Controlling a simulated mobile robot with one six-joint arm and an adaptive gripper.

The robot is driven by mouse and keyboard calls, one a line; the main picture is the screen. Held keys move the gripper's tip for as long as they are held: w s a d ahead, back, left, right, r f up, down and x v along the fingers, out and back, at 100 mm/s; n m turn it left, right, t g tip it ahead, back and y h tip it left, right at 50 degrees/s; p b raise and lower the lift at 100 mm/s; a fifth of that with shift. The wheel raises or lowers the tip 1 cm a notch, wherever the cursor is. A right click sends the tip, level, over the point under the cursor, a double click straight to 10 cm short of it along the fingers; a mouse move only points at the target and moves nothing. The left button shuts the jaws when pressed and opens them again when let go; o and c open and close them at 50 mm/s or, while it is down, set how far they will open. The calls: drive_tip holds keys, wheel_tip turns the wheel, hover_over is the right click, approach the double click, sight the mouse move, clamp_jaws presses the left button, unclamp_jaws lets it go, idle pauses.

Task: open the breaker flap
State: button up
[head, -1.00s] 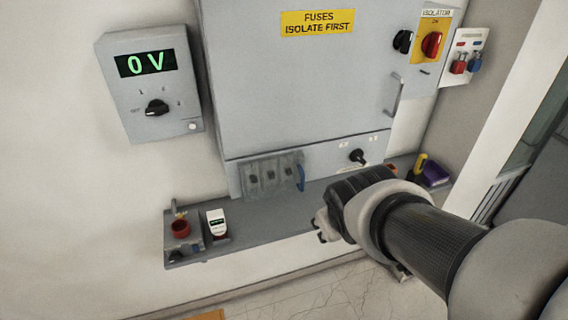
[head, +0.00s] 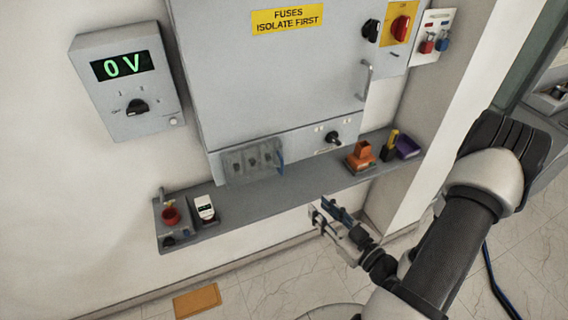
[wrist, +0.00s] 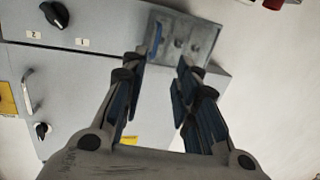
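The breaker flap (head: 250,162) is a clear, smoky cover over several dark breakers at the lower left of the grey cabinet, with a blue handle (head: 281,161) on its right edge. The flap looks shut. In the wrist view, which appears upside down, the flap (wrist: 190,40) is at the top centre, with its blue handle (wrist: 156,38) on the left. My gripper (head: 330,214) is below and right of the flap, in front of the shelf. In the wrist view my gripper (wrist: 160,70) is open and empty, apart from the handle.
A grey shelf (head: 300,186) runs beneath the cabinet (head: 270,80). It carries a red button station (head: 171,217), a white meter (head: 205,208), an orange item (head: 361,156) and a purple bin (head: 407,147). A black knob (head: 333,137) sits right of the flap.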

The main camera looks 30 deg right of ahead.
drive_tip(key=r+b+x, duration=0.1)
drive_tip(key=b+x, duration=0.7)
drive_tip(key=x, duration=0.9)
drive_tip(key=shift+d+r+m+t+h+b, duration=0.3)
drive_tip(key=shift+r+t, duration=0.1)
drive_tip(key=shift+c, duration=0.4)
clamp_jaws()
